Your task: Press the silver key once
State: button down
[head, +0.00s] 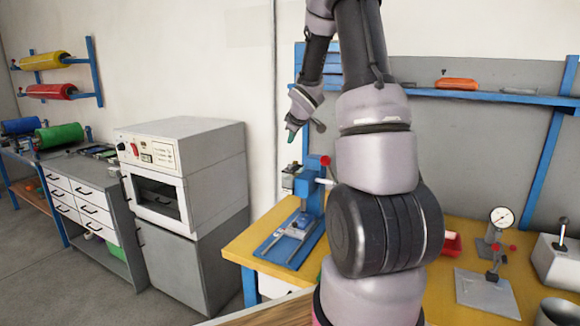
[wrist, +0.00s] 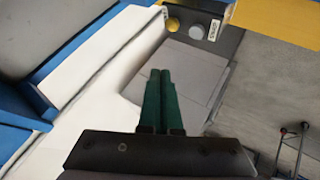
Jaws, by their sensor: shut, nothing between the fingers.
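In the wrist view a round silver key (wrist: 196,32) sits on a dark panel, between a round yellow key (wrist: 172,23) and a small white label plate (wrist: 214,30). My gripper (wrist: 161,73) has green fingers, shut together with nothing between them. In that picture the fingertips are below and left of the silver key, over a grey block (wrist: 178,72), and appear apart from the key. In the head view my gripper (head: 291,137) hangs above the blue bench machine (head: 310,195). I cannot make out the silver key there.
The blue machine stands on a yellow bench (head: 243,247) and has a red knob (head: 325,160). A dial gauge (head: 501,217) and other fixtures are at the right. A blue shelf (head: 510,98) runs behind. A grey oven (head: 180,165) stands left, with open floor before it.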

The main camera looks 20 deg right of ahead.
jog(key=shift+f, duration=3.25)
jog(key=shift+f, duration=0.4)
jog(key=shift+f, duration=0.6)
jog(key=shift+r, duration=1.05)
jog(key=shift+r, duration=2.5)
